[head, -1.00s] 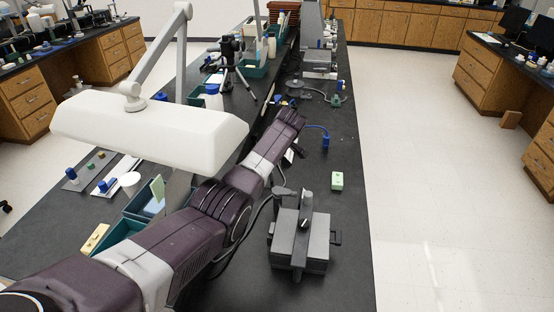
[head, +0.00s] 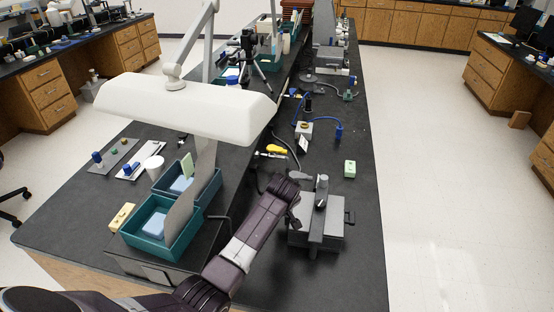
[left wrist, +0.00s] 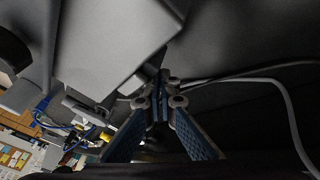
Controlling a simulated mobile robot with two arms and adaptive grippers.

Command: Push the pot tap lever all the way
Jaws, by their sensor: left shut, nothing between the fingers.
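A grey box-shaped unit (head: 330,236) stands on the black bench, with a bar across its top and a side handle at its right. A short upright piece with a pale top (head: 322,184) rises from it; I cannot tell whether this is the pot tap lever. My left gripper (head: 294,218) is small and dark at the unit's left side; contact cannot be told. In the left wrist view its fingers (left wrist: 161,88) are together and empty, close to a large grey block (left wrist: 110,45). My right gripper is not in view.
A white lamp head (head: 185,105) hangs over the left side of the bench. Teal trays (head: 150,250) stand left of my arm. The bench's right strip is clear.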

